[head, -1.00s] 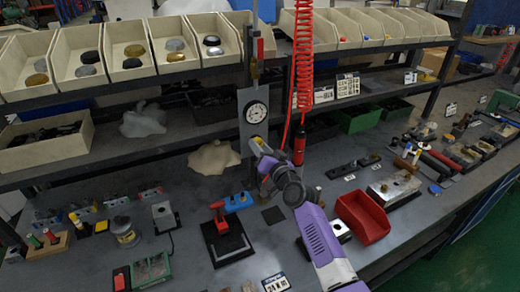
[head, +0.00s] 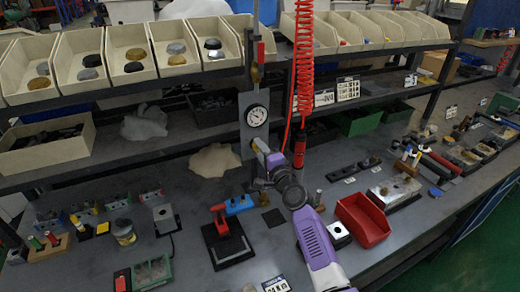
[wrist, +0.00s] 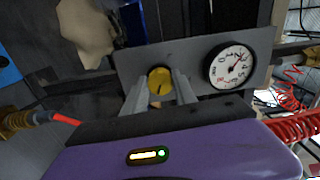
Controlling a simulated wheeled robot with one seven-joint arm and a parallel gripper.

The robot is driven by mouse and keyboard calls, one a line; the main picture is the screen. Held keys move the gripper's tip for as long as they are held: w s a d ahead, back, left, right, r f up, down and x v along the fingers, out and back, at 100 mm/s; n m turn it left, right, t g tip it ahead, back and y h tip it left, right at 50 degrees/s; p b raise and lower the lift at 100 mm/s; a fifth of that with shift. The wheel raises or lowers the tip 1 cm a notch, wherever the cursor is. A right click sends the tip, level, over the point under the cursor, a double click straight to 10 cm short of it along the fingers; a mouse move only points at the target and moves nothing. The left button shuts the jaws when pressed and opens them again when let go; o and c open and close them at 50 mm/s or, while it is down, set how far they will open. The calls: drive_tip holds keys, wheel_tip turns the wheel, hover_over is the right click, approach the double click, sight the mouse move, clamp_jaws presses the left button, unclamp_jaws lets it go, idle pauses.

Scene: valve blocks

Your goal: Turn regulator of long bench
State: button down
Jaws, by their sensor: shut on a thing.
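The regulator is a yellow round knob (wrist: 159,80) on a grey upright panel, with a white round gauge (wrist: 232,66) beside it in the wrist view. In the head view the gauge (head: 257,115) sits on the panel (head: 243,127) above my gripper (head: 257,147). In the wrist view my gripper (wrist: 160,88) has one finger on each side of the knob and is shut on it. The knob bears a dark line. In the head view my gripper mostly hides the knob. The panel stands at the long bench (head: 190,240).
A red coiled hose (head: 303,60) hangs just right of the panel. A red bin (head: 362,220) stands to the right. Shelves with bins run behind.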

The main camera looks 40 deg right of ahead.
drive_tip(key=shift+m+p, duration=0.45)
drive_tip(key=shift+m, duration=1.75)
drive_tip(key=shift+d, duration=0.1)
drive_tip(key=c, duration=1)
unclamp_jaws()
drive_tip(key=shift+s, duration=0.1)
drive_tip(key=v, duration=0.7)
drive_tip(key=shift+s+p, duration=0.3)
drive_tip(key=shift+p, duration=0.15)
